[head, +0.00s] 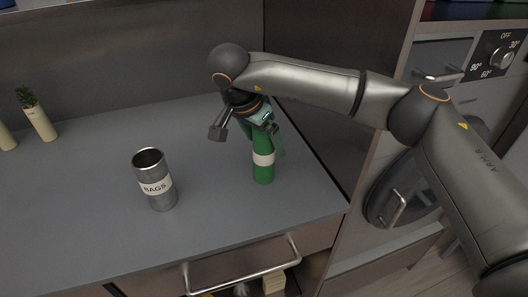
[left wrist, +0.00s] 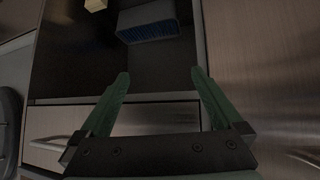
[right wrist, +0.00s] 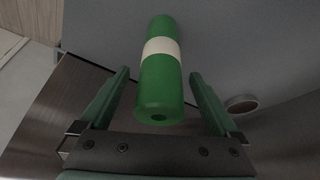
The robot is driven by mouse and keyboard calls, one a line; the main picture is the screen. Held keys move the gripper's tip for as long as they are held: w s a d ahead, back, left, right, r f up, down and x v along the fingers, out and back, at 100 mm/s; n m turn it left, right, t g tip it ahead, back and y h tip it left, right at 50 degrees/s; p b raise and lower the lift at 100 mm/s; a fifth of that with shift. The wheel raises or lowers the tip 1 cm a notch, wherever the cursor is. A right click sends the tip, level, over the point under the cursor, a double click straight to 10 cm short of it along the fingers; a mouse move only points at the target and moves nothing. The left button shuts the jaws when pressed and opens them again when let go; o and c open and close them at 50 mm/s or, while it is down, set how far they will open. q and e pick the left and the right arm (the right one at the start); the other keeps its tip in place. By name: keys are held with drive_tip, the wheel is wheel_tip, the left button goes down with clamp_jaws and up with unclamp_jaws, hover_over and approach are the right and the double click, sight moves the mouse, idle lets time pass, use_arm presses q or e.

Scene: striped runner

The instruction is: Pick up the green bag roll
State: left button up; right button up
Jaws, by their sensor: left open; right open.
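The green bag roll (head: 263,171) with a cream band stands upright on the grey counter, right of the middle in the head view. In the right wrist view the green bag roll (right wrist: 160,85) lies between and ahead of the fingers. My right gripper (head: 270,146) is open at the upper part of the roll, and one finger overlaps it in the head view. I cannot tell whether it touches. The right gripper also shows in the right wrist view (right wrist: 160,80), with nothing gripped. My left gripper (left wrist: 160,80) is open and empty, and outside the head view.
A metal canister labelled BAGS (head: 155,180) stands left of the roll on the counter (head: 90,200). Small potted plants (head: 38,118) stand at the far left. A side panel rises close right of the roll. A drawer handle (head: 243,270) juts out below the counter's front edge.

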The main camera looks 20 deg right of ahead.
drive_tip(key=shift+c, duration=0.4)
clamp_jaws()
idle(0.4)
